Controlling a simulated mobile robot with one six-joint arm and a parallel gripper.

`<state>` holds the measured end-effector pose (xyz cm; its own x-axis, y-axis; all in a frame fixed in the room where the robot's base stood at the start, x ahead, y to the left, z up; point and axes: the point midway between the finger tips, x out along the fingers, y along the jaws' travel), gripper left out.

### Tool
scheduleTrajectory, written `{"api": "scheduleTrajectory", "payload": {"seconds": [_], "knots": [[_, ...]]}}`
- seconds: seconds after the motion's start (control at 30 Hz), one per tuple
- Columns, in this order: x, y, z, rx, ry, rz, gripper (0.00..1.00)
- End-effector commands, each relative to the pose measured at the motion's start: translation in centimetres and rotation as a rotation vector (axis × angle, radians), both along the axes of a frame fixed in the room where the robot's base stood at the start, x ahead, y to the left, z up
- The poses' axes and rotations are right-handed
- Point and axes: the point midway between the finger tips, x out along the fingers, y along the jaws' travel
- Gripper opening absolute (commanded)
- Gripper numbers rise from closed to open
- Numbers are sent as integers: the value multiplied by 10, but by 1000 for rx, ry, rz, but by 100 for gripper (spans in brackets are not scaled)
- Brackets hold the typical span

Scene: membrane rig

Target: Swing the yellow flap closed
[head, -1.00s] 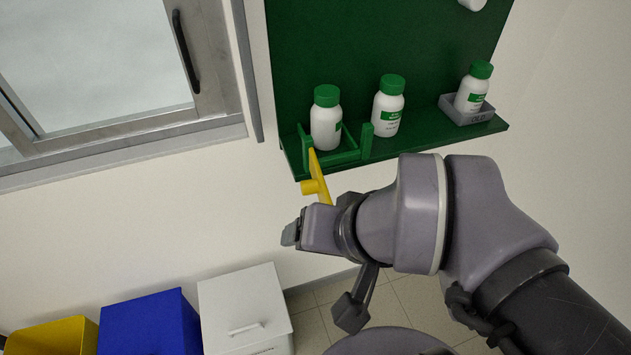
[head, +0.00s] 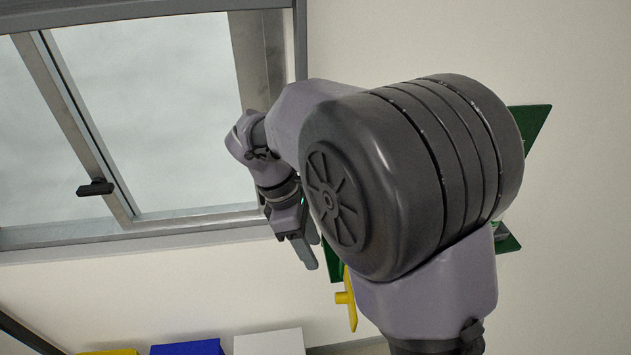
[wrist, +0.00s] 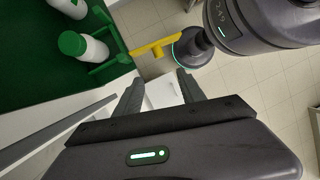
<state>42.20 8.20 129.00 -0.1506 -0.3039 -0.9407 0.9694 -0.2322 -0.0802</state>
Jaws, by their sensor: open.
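The yellow flap (head: 350,298) shows in the head view just below my arm. It also shows in the wrist view (wrist: 155,47), sticking out from the edge of the green shelf, swung away from the green bracket (wrist: 112,42). A white bottle with a green cap (wrist: 83,47) stands at the bracket. My gripper (head: 308,252) is left of and above the flap in the head view, pointing down. In the wrist view my open, empty gripper (wrist: 160,86) is apart from the flap. My arm hides most of the shelf in the head view.
The window frame (head: 190,225) lies behind and left of my gripper. Another bottle (wrist: 70,7) stands further along the shelf. White (head: 270,343), blue (head: 187,348) and yellow (head: 108,352) boxes stand below. The wall below the window is clear.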

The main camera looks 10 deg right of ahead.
Motion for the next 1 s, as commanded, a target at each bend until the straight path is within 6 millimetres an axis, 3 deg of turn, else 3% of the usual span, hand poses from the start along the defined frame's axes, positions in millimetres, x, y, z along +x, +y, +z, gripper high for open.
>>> {"api": "scheduleTrajectory", "payload": {"seconds": [0.07, 0.23, 0.7, 1.0], "knots": [[8, 6, 5, -32, 61, 100, 47], [10, 1, -21, -46, 93, 155, 47], [-16, -47, -141, -44, 93, 149, 47], [-20, -57, -165, -43, 90, 151, 47]]}}
